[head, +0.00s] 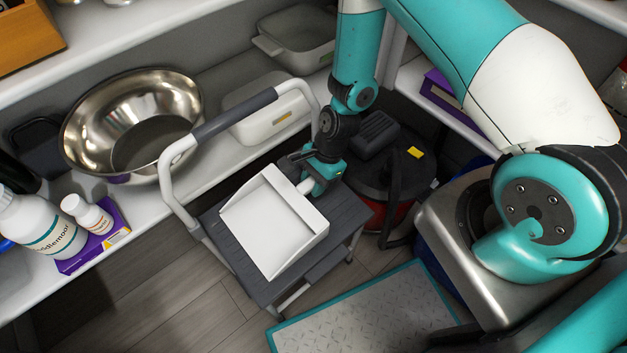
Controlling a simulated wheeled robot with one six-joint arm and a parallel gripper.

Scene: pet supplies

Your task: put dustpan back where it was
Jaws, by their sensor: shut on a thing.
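The white dustpan (268,229) is over the dark grey top of a small cart (238,267) in the middle of the head view. Its open tray faces up, and its handle points to the upper right. My gripper (306,186) is shut on the dustpan's handle, at the tray's right side. The fingertips are partly hidden by the gripper body. I cannot tell whether the dustpan rests on the cart top or hangs just above it.
A shelf at the left holds a steel bowl (132,122), white bottles (38,226) and pale bins (262,112). The cart's push handle (234,115) rises beside the shelf. A dark red-based vacuum (385,175) stands right of the cart. A teal-edged mat (375,315) lies in front.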

